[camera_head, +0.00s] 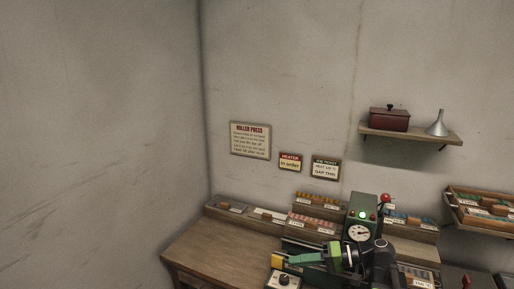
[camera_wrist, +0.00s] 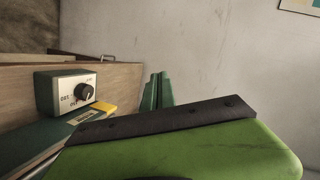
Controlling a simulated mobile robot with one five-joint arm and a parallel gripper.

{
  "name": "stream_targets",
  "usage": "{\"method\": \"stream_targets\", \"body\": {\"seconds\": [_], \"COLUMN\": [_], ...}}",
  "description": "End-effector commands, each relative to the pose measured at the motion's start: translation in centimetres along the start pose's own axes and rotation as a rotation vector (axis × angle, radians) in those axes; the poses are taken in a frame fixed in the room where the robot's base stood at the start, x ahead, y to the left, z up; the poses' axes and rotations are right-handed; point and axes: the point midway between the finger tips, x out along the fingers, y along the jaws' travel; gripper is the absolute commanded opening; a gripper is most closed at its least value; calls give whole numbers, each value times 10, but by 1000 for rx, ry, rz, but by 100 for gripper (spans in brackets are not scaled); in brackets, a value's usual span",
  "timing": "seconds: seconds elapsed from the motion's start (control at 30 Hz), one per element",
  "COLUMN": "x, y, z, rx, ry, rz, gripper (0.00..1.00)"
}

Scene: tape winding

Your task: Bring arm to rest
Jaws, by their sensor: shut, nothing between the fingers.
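My arm is over the workbench in the head view. Its green gripper (camera_head: 296,259) points left, above the bench's right part. The fingers are together and hold nothing. In the wrist view my green gripper body fills the bottom, with the dark green fingers (camera_wrist: 157,91) beyond it, closed. A small box with a black dial (camera_head: 284,280) stands just below the gripper in the head view. It also shows at the left of the wrist view (camera_wrist: 66,92). A yellow piece (camera_wrist: 102,106) lies beside that box.
The wooden workbench (camera_head: 215,252) is bare at its left. A green machine with a round gauge (camera_head: 358,233) and a lit green lamp stands close by my arm. Parts trays (camera_head: 312,224) line the back. A wall shelf (camera_head: 410,135) holds a red box and a funnel.

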Motion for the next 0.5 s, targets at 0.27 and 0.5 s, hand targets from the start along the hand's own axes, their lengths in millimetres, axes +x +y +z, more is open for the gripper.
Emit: {"method": "stream_targets", "body": {"seconds": [0.27, 0.5], "x": [90, 3], "y": [96, 154], "z": [107, 106], "rx": [52, 112], "ry": [-429, -397], "rz": [722, 1210], "gripper": [0, 0]}}
